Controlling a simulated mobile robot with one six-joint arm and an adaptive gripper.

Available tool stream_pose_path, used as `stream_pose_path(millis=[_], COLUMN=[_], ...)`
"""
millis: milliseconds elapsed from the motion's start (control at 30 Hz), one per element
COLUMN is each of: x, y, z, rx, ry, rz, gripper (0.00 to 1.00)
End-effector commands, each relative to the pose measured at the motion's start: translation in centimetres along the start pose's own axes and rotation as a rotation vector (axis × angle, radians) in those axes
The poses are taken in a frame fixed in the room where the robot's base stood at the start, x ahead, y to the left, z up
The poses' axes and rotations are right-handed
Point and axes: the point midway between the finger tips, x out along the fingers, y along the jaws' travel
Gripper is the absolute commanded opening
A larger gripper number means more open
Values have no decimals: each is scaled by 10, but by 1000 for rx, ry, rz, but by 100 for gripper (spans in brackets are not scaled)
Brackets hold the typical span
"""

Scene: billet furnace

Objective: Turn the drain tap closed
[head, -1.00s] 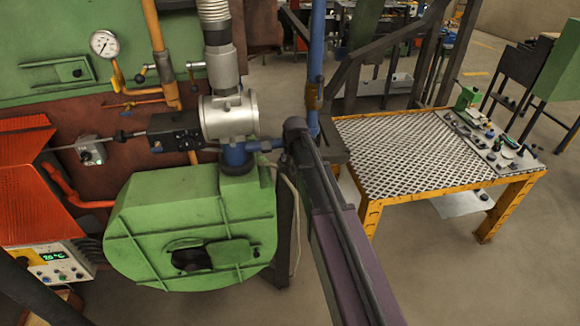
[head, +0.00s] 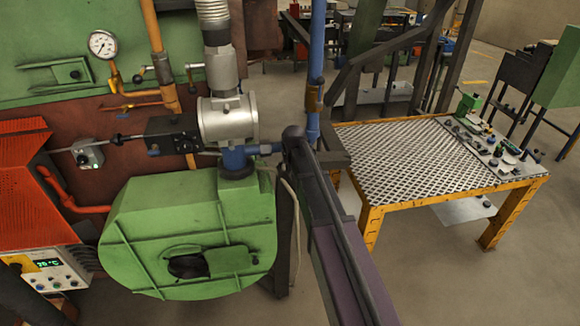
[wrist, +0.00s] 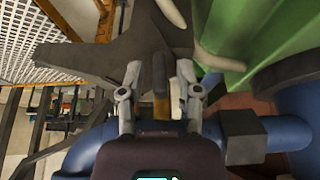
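In the wrist view my gripper (wrist: 160,72) has its two fingers apart, on either side of a narrow grey handle-like piece with a yellow-brown lower part (wrist: 160,105). A slim gap seems to show beside it. This piece is at the blue pipe (wrist: 92,145), which carries a dark block (wrist: 244,136); it may be the drain tap, but its full shape is hidden. In the head view my arm hides the gripper, and its end is by the short blue pipe (head: 268,148) beside the green blower housing.
The green blower housing (head: 190,220) stands left of my arm. A blue upright pipe (head: 316,60) rises behind the arm's end. A grating-topped yellow table (head: 400,150) stands at the right with small parts on it. A control box (head: 52,272) sits lower left.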

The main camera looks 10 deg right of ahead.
Motion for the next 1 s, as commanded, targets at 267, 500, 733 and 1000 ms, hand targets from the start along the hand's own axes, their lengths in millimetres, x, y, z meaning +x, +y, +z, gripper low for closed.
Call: stream_pose_path(millis=[267, 500, 733, 1000], x=[0, 0, 1, 3], y=[0, 0, 0, 2], z=[0, 0, 1, 2], rx=[0, 5, 30, 93], ry=[0, 0, 0, -1], rz=[0, -13, -73, -222], gripper=[0, 0, 0, 0])
